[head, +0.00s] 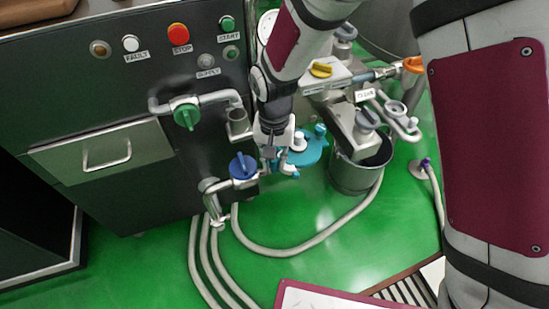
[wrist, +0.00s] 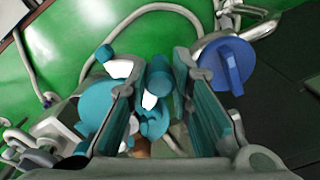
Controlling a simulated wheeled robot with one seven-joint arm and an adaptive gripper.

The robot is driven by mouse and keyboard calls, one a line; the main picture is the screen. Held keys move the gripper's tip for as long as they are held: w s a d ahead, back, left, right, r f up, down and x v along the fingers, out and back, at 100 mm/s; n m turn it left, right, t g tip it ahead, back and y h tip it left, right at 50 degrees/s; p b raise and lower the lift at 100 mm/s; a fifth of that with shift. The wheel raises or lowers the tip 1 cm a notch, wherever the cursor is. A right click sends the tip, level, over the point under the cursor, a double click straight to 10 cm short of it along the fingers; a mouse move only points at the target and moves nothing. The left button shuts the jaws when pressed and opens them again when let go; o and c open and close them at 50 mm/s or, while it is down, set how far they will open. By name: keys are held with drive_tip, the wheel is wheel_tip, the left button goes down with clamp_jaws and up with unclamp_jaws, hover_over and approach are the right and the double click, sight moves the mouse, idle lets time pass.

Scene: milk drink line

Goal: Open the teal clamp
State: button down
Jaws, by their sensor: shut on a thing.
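My gripper (head: 282,168) points down beside the front of the dark cabinet. In the wrist view its two fingers, with teal-lined inner faces, stand on either side of the teal clamp (wrist: 158,76), which has white parts next to it. The gripper is shut on this clamp. In the head view the clamp is mostly hidden by my gripper; a small teal piece (head: 295,173) shows by the fingertips. A larger round teal part (head: 313,153) sits just to the right, and also shows left of the fingers in the wrist view (wrist: 92,110).
A blue valve handle (head: 243,165) on a pipe is close to the left of my gripper. A green valve handle (head: 187,115) is farther left. A metal bucket (head: 355,178) with pipe fittings stands to the right. Hoses (head: 300,248) run over the green floor.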

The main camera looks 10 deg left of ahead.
drive_tip(key=c, duration=1.4)
unclamp_jaws()
wheel_tip(320, 180, up, 12)
drive_tip(key=shift+r, duration=0.1)
